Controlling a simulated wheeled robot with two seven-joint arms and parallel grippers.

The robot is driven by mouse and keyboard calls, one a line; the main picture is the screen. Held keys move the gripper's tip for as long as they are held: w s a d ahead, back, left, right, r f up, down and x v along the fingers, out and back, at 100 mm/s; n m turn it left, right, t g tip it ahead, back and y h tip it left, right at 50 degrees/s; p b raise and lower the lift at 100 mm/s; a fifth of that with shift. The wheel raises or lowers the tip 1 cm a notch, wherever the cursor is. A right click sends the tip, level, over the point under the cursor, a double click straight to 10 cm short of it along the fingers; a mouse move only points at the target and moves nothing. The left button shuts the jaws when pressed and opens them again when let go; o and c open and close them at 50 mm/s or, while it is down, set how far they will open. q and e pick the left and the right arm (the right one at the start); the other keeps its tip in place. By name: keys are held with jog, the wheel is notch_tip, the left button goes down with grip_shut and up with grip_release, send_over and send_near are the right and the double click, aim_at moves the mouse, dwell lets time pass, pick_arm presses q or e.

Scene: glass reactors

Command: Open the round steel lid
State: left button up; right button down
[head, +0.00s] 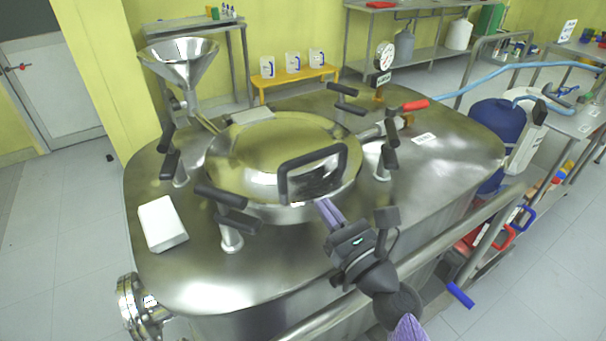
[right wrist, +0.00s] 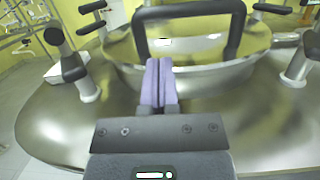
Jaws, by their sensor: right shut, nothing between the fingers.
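The round steel lid (head: 240,150) lies closed and flat on top of the steel vessel (head: 300,262). Its black handle (head: 313,173) stands up on the near side; lid (right wrist: 195,76) and handle (right wrist: 188,12) also show in the right wrist view. Several clamps with black grips stand around the rim, such as the near one (head: 228,208) and the right one (head: 388,145). My right gripper (head: 324,205) has purple fingers, shut and empty. Its tips are just below the handle, near the lid's edge; I cannot tell whether they touch. My left gripper is not in view.
A steel funnel (head: 179,62) stands at the vessel's back left. A white box (head: 162,223) sits on its left side. A gauge (head: 384,56) and a red-handled valve (head: 414,105) stand at the back right. A steel rail (head: 440,236) runs along the front right.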

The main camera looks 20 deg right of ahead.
aim_at(311, 201)
jog(key=x, duration=0.5)
jog(key=shift+w+a+r, duration=0.1)
jog(key=shift+w, duration=0.55)
